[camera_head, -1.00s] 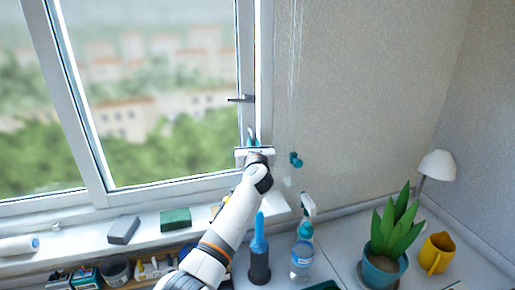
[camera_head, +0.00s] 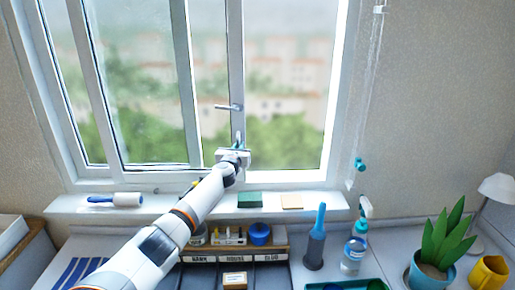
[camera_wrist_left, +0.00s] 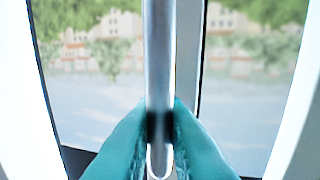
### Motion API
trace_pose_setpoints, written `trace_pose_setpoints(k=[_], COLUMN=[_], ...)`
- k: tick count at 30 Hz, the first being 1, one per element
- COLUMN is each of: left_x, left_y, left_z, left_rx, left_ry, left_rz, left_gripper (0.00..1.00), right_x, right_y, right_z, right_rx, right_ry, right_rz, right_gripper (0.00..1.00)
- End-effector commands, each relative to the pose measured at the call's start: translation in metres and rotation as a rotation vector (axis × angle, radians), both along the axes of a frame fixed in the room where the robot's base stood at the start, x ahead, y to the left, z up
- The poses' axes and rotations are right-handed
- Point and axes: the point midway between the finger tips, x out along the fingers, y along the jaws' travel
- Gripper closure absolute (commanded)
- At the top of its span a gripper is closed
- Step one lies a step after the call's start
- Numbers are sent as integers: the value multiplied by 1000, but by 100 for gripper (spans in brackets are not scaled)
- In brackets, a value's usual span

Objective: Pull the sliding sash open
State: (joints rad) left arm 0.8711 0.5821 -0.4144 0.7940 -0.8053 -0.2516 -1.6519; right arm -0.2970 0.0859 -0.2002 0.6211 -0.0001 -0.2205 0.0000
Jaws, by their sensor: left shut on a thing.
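The sliding sash (camera_head: 236,62) is a white-framed window pane, standing well left of the right jamb (camera_head: 343,75), with a wide gap between them. My left gripper (camera_head: 237,146) is at that stile, below the lever. In the left wrist view, the teal fingers of my left gripper (camera_wrist_left: 160,135) are shut on a vertical grey metal pull bar (camera_wrist_left: 159,60), one finger on each side. My right gripper is not in view.
On the counter to the right stand a spray bottle (camera_head: 354,254), a potted plant (camera_head: 428,265) and a yellow mug (camera_head: 489,272).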

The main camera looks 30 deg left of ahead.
Motion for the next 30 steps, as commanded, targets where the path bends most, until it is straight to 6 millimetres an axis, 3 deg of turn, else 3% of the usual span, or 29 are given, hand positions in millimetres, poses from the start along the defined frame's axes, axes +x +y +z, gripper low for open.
trace_pose_setpoints(k=[7,20,21,23,30], left_x=[-14,-15,-15,-15,-15], left_y=[22,23,23,23,24], left_z=[-1,0,0,0,0], left_rx=[1,0,0,0,1], left_ry=[3,0,0,0,0], left_rz=[3,-1,-1,-1,0], left_gripper=[100,100,81,71,68], right_x=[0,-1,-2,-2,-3], right_y=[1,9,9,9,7], right_z=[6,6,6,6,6], right_rx=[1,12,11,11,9], right_ry=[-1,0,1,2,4], right_rz=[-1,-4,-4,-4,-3], right_gripper=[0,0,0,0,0])
